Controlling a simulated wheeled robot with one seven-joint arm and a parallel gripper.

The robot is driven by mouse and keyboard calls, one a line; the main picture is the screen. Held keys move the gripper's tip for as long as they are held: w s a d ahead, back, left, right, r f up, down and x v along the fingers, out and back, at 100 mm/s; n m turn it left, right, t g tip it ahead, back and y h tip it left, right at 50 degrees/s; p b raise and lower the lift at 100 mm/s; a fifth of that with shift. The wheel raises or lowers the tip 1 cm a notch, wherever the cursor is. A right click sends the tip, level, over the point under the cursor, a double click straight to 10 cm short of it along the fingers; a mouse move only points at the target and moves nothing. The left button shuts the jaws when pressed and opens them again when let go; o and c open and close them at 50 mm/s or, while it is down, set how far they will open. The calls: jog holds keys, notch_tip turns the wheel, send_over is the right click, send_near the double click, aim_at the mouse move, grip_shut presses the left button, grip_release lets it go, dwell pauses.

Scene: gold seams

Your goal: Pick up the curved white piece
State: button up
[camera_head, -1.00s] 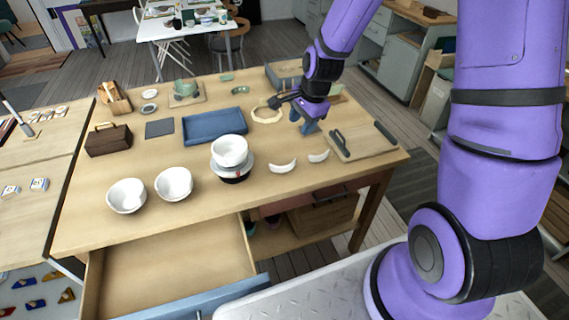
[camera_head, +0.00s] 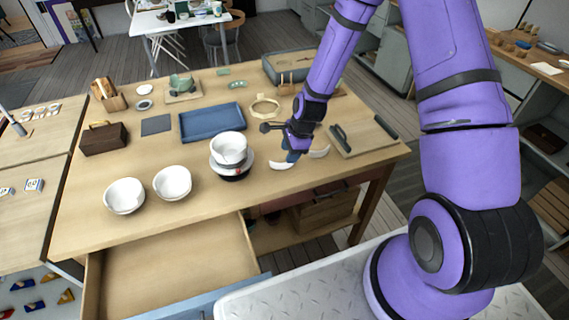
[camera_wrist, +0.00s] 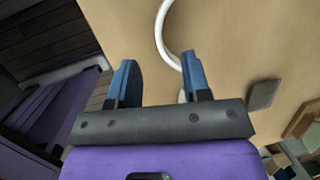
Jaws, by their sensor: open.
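Two curved white pieces lie on the wooden table. My gripper (camera_head: 291,156) points down over the table close to both pieces, open. In the wrist view my gripper (camera_wrist: 160,68) has its two blue fingers apart, nothing held. A thin curved white shape (camera_wrist: 161,35) runs from the top edge to near the right finger; which object it is, I cannot tell.
A blue tray (camera_head: 212,122) and a cream ring (camera_head: 265,106) lie behind. A board with dark handles (camera_head: 362,136) lies right. An open drawer (camera_head: 170,270) juts out in front.

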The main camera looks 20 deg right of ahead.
aim_at(284, 163)
jog(key=shift+x, duration=2.8)
jog(key=shift+d, duration=0.15)
grip_shut()
